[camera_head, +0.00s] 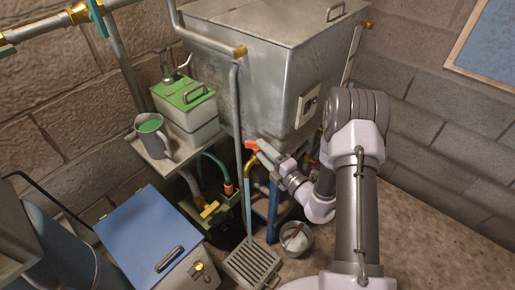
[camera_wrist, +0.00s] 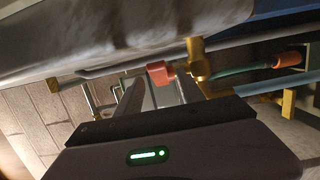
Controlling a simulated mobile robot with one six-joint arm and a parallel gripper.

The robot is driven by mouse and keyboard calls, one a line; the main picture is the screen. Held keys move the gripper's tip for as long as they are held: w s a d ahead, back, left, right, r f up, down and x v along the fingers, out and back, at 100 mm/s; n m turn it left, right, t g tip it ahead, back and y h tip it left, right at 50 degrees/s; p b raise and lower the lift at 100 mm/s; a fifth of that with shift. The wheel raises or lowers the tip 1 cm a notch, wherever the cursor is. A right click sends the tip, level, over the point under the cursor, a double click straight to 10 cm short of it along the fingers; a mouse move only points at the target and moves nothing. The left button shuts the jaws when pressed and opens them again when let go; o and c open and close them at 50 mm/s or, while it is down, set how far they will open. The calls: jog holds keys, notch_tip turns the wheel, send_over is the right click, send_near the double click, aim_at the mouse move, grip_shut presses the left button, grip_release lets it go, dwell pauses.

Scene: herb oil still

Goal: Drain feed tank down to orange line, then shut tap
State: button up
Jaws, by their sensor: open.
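The large grey metal feed tank (camera_head: 262,75) stands at the back centre; its inside is hidden under a lid. A brass tap (camera_head: 250,163) with an orange handle (camera_head: 252,145) is low at its front. The wrist view shows the brass tap (camera_wrist: 198,62) and its orange handle (camera_wrist: 160,72) close ahead. A pale blue column (camera_head: 249,205), which looks like running liquid, drops from the spout to a floor grate (camera_head: 252,264). My gripper (camera_head: 264,150) is open at the handle's right; contact cannot be told. I cannot make out the orange line or the liquid level.
A green-topped box (camera_head: 184,92) and a mug of green liquid (camera_head: 150,126) stand on a shelf left of the tank. A blue-lidded box (camera_head: 140,230) is front left. A bucket (camera_head: 296,238) stands right of the grate. Floor at the right is clear.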

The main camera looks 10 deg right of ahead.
aim_at(257, 147)
jog(key=x, duration=0.4)
jog(key=shift+c, duration=0.4)
grip_shut()
jog(key=shift+m+h, duration=0.3)
jog(key=m+t+h+p, duration=0.1)
jog(key=m+h+p, duration=0.2)
jog(key=h, duration=0.1)
jog(key=shift+a+r+h, duration=0.1)
jog(key=shift+r+h, duration=0.05)
jog(key=shift+h, duration=0.25)
jog(key=shift+m+h+p, duration=1.65)
jog(key=shift+m+h, duration=0.05)
jog(key=shift+h, duration=0.8)
jog(key=shift+f, duration=0.2)
